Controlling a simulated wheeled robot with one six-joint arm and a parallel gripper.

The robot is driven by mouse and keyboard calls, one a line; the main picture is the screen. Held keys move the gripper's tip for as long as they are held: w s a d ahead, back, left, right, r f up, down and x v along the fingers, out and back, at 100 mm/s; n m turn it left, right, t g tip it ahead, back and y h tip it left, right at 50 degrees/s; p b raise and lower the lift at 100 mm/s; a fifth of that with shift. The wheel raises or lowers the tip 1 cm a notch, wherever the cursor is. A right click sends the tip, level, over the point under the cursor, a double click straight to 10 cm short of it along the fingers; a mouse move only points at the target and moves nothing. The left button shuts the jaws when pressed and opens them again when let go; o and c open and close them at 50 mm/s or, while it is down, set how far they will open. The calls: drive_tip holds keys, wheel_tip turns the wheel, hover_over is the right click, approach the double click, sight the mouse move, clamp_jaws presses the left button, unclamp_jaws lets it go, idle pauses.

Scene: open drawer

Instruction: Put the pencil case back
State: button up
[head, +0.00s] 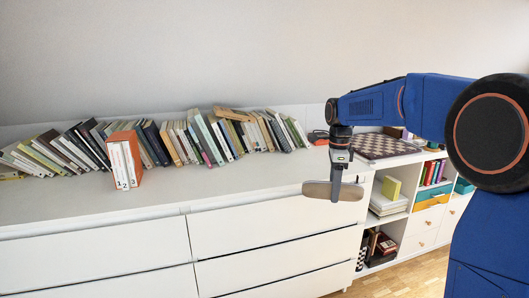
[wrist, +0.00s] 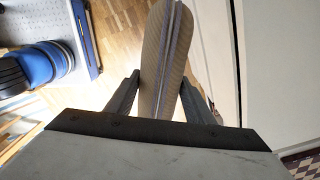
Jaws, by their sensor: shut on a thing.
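The pencil case (head: 317,190) is a long, rounded, beige-brown pouch. My gripper (head: 336,194) is shut on its middle and holds it in the air at the front right end of the white dresser. In the wrist view the pencil case (wrist: 160,50) runs lengthwise between the two fingers of my gripper (wrist: 161,85), with a pale zip line along it. Its lower end is hidden behind the gripper body. The dresser's drawer fronts (head: 270,229) look shut in the head view.
Leaning books (head: 205,138) and an orange box of numbered volumes (head: 124,160) stand on the dresser top (head: 230,185). A chessboard (head: 380,146) lies on the low shelf unit at right, with books and boxes below. The dresser top's front strip is clear.

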drive_tip(key=w+d+f+n, duration=0.1)
drive_tip(key=w+f+n, duration=0.15)
drive_tip(key=f, duration=0.65)
drive_tip(key=w+d+f+n, duration=0.15)
drive_tip(key=f+n, duration=0.25)
drive_tip(key=f, duration=0.5)
drive_tip(key=w+f+n, duration=0.3)
drive_tip(key=f, duration=0.6)
drive_tip(key=s+d+f+n, duration=0.1)
drive_tip(key=f+n, duration=0.4)
drive_tip(key=f, duration=0.7)
drive_tip(key=s+d+f+n, duration=0.2)
drive_tip(key=f+n, duration=0.3)
drive_tip(key=f, duration=0.7)
drive_tip(key=shift+s+d+f, duration=0.2)
drive_tip(key=shift+s+d, duration=0.05)
drive_tip(key=shift+s, duration=0.4)
drive_tip(key=shift+n, duration=0.25)
